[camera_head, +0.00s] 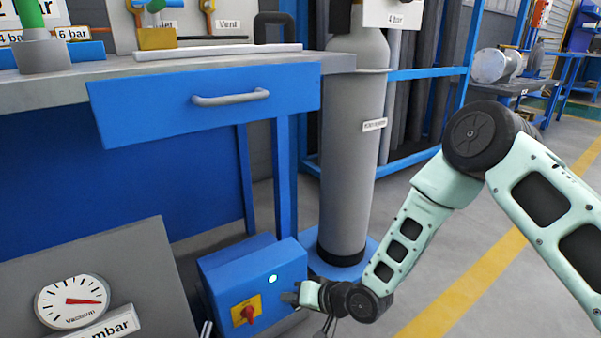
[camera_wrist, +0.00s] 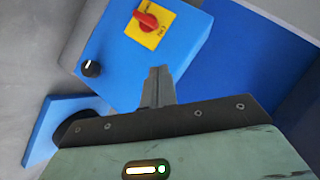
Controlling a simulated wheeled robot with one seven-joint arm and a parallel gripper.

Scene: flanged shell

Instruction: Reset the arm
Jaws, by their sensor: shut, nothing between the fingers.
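My arm reaches down from the right in the head view, pale green with dark joints. My gripper (camera_head: 290,295) is low, close to the right side of a blue control box (camera_head: 228,268). The wrist view shows the fingers of my gripper (camera_wrist: 159,72) together and empty, in front of the same blue box (camera_wrist: 190,45). I cannot tell if the fingertips touch the box.
A workbench with a blue drawer (camera_head: 210,95) stands above the box. A grey gas cylinder (camera_head: 345,160) stands on a blue base just behind my gripper. A vacuum gauge panel (camera_head: 130,270) is at lower left. Open floor (camera_head: 480,290) with a yellow line lies right.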

